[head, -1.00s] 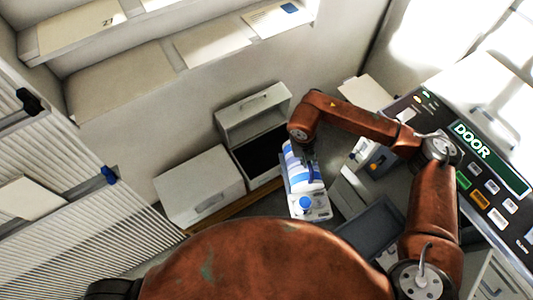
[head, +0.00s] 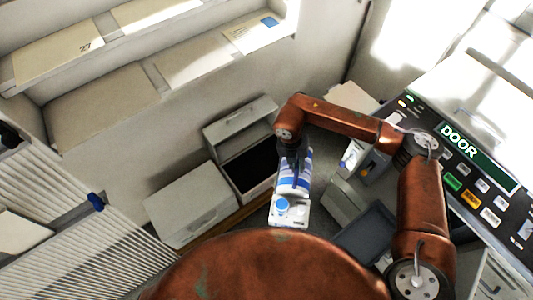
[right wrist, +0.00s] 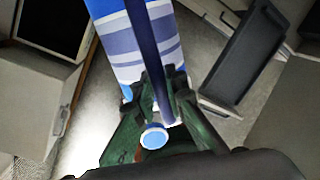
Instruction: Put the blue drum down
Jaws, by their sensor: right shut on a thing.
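The blue drum (head: 295,178) is a blue and white banded cylinder below my right forearm in the head view. It fills the upper middle of the right wrist view (right wrist: 118,45), where a dark blue bar runs along it and between my fingers. My right gripper (head: 296,156) is shut on the drum; its green fingers (right wrist: 163,82) close around the dark bar. A white piece with a round blue cap (head: 283,205) shows at the drum's near end. I cannot tell whether the drum touches anything below. My left gripper is not in view.
An open dark-bottomed drawer unit (head: 243,150) and a closed white cabinet (head: 200,205) stand left of the drum. A dark grey tray (head: 367,235) lies to its right. The DOOR control panel (head: 470,160) is at the far right. Ribbed white panels (head: 80,245) are at the left.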

